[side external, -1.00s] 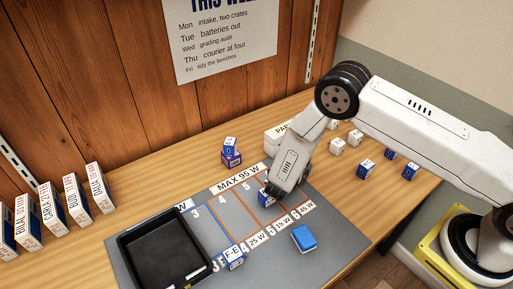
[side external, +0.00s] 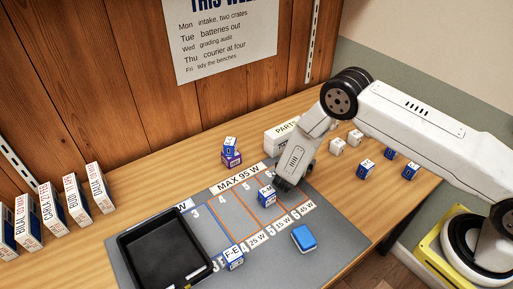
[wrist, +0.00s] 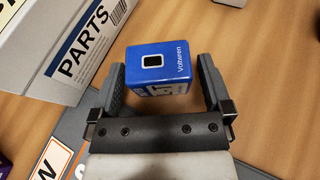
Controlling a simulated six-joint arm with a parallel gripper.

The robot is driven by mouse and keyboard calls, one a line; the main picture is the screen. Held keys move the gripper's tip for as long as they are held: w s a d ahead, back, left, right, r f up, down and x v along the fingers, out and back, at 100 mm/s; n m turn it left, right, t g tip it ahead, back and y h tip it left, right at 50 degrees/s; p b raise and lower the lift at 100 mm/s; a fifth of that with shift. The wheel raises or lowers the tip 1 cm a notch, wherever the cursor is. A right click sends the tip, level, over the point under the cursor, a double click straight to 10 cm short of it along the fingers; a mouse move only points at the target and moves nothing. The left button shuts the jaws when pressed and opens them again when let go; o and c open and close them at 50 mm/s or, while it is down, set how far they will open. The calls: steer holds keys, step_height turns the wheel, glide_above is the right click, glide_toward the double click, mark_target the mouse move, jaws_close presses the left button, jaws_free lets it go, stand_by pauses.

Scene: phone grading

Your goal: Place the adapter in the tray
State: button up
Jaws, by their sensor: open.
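A blue adapter cube (wrist: 158,68), with a dark port in its top and the name "Voltaren" or similar, stands on the wood in the wrist view. My gripper (wrist: 162,92) is open, with one finger on either side of it and gaps showing. In the side view my gripper (side external: 292,184) is low beside the mat's back edge and hides this cube. The black tray (side external: 122,244) is at the left of the grey mat and looks empty.
A blue-and-white cube (side external: 266,197) stands in a mat lane, and another (side external: 232,257) beside the tray. A blue block (side external: 303,238) lies at the mat's front. The PARTS box (side external: 281,139) is close behind my gripper. Several cubes stand at the right.

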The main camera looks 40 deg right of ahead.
steer(key=c, duration=1.2)
steer(key=shift+r, duration=0.1)
steer(key=shift+r, duration=0.6)
steer(key=shift+c, duration=0.2)
steer(key=shift+r, duration=0.9)
steer(key=s+a+r, duration=0.1)
steer(key=s+r, duration=0.9)
steer(key=s, duration=0.4)
steer(key=shift+a, duration=0.1)
